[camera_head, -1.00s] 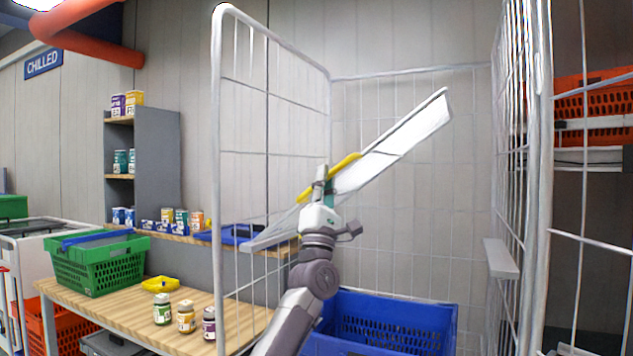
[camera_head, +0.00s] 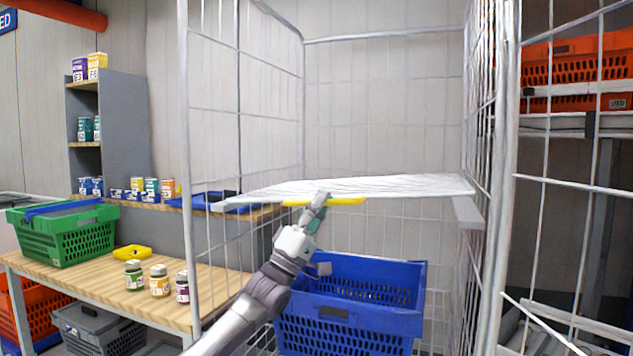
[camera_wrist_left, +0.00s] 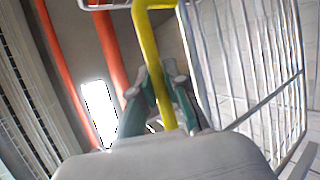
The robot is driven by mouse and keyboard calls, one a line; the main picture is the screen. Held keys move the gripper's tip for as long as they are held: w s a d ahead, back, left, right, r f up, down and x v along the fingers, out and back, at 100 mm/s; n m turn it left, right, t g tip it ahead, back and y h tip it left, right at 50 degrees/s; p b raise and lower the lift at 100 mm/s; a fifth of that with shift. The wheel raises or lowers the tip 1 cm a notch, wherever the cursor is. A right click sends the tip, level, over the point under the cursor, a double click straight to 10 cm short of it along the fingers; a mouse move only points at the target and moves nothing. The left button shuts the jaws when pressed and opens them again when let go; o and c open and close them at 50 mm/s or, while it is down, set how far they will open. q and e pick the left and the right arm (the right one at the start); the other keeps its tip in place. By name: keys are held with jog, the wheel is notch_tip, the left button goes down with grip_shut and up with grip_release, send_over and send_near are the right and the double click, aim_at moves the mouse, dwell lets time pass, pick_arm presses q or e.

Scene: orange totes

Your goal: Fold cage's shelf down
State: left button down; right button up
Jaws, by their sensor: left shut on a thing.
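The cage (camera_head: 186,120) is a white wire frame with tall side panels. Its white shelf (camera_head: 400,186) lies nearly level across the cage, its right end close to the bracket (camera_head: 468,212) on the right side panel. A yellow handle (camera_head: 345,201) runs along the shelf's front edge. My left gripper (camera_head: 320,202) is at this handle from below. In the left wrist view the fingers (camera_wrist_left: 163,100) are closed around the yellow bar (camera_wrist_left: 150,60). My right gripper is not in view.
A blue crate (camera_head: 350,328) stands in the cage's bottom below the shelf. Orange crates (camera_head: 578,62) sit on a rack at right.

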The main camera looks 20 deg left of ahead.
pick_arm(q)
jog(key=shift+f+m+g+h, duration=0.7)
jog(key=shift+f+m+g, duration=0.1)
jog(key=shift+f+m, duration=0.2)
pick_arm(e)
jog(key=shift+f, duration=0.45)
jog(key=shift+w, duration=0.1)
pick_arm(q)
jog(key=c, duration=1.4)
grip_release()
jog(key=shift+c, duration=0.2)
jog(key=v, duration=1.2)
